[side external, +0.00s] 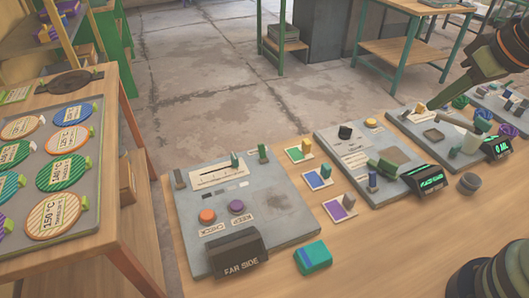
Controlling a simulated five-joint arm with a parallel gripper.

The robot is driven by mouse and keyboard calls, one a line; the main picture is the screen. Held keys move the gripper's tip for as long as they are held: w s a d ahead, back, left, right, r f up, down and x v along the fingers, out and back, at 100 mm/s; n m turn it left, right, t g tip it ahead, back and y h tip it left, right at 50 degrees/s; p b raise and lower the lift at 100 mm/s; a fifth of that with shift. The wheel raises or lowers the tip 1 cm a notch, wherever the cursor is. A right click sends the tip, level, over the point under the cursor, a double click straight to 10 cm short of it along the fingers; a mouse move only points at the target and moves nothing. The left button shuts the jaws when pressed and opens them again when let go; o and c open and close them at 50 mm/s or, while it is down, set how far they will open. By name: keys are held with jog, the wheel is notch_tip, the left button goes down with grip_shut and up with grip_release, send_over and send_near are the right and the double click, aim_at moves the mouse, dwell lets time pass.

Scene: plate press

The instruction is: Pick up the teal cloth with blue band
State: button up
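The teal cloth with blue band (313,257) lies as a small folded block on the wooden table, at the front, just right of the "FAR SIDE" label block. Its blue part is on the left and its teal part on the right. My gripper (432,109) is at the upper right, over the panels there, well away from the cloth and not touching it. Its dark tapered end points down and left. I cannot make out two separate fingers, so its opening is unclear. Nothing hides the cloth.
The grey "FAR SIDE" panel (272,205) with knobs and buttons stands left of the cloth. Coloured cards (318,178) lie between it and the middle panel (352,158). A dark round knob (469,183) stands at right. Table right of the cloth is clear.

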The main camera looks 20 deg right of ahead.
jog(key=o, duration=1)
jog(key=shift+c, duration=0.2)
jog(key=n+g, duration=0.6)
jog(key=n, duration=1.2)
send_over(315, 253)
notch_tip(315, 253, down, 13)
jog(key=shift+f, duration=5.9)
